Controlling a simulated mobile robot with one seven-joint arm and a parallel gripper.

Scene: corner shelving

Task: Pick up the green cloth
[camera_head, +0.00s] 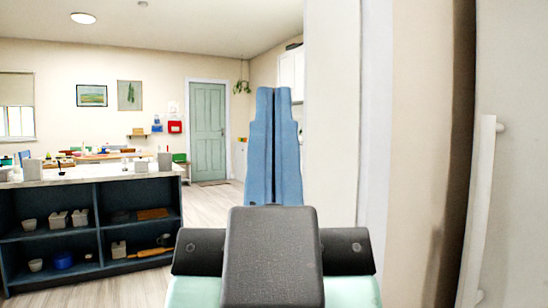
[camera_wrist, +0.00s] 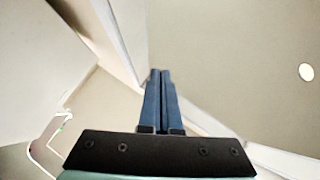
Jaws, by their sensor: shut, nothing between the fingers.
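My gripper (camera_head: 273,95) points straight up in the middle of the head view. Its two long blue fingers are together with nothing between them. In the wrist view the fingers (camera_wrist: 160,74) also lie side by side, against ceiling and wall. I cannot make out a green cloth for certain in either view.
A dark blue shelf unit (camera_head: 98,227) with a pale top stands at left, holding bowls, small pots and a rolling pin. A green door (camera_head: 208,119) is at the back. Pale floor (camera_head: 213,200) is open between. A wall (camera_head: 331,110) and a pale handled panel (camera_head: 520,170) are close at right.

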